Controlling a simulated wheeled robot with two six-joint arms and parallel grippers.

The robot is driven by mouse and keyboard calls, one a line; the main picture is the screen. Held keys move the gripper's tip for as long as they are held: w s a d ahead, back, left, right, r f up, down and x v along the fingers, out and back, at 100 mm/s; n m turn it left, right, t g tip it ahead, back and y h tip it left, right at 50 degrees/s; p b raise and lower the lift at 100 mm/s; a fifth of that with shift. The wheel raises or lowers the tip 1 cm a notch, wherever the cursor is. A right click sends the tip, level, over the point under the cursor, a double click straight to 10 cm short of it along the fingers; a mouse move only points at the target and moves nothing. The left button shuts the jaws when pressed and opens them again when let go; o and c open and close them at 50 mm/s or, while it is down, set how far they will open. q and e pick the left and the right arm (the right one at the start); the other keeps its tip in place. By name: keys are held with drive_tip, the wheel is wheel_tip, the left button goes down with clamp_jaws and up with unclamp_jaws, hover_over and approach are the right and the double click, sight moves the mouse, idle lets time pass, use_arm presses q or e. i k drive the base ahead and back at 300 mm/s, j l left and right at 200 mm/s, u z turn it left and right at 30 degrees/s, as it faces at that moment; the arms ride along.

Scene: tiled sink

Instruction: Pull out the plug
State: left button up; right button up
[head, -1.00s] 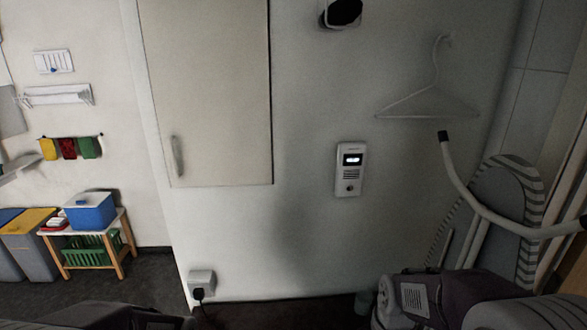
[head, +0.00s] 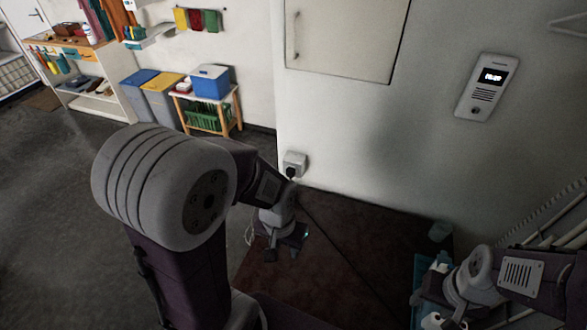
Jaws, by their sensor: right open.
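The black plug (head: 291,172) sits in a white wall socket (head: 295,158) low on the pale wall, in the middle of the head view. My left gripper (head: 284,249) hangs below and slightly left of the plug, apart from it in the picture and over the dark brown surface. Its fingers are small and dark, so I cannot tell whether they are open. My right gripper (head: 437,309) is open at the lower right, far from the plug and close to light blue and white items.
The dark brown surface (head: 345,285) is mostly clear in the middle. A thin white cord or loop (head: 249,235) shows beside my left gripper. A greyish cup (head: 440,231) stands near the wall at right. A small table (head: 233,113) and bins stand at the back left.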

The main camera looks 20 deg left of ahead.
sight(291, 171)
drive_tip(key=j+z, duration=0.15)
drive_tip(key=j, duration=0.3)
drive_tip(key=k+j+z, duration=0.1)
drive_tip(key=j, duration=0.35)
drive_tip(key=k+j+z, duration=0.15)
drive_tip(key=j, duration=0.3)
drive_tip(key=k+j+z, duration=0.1)
drive_tip(key=j, duration=0.35)
drive_tip(key=j+z, duration=0.1)
drive_tip(key=j, duration=0.15)
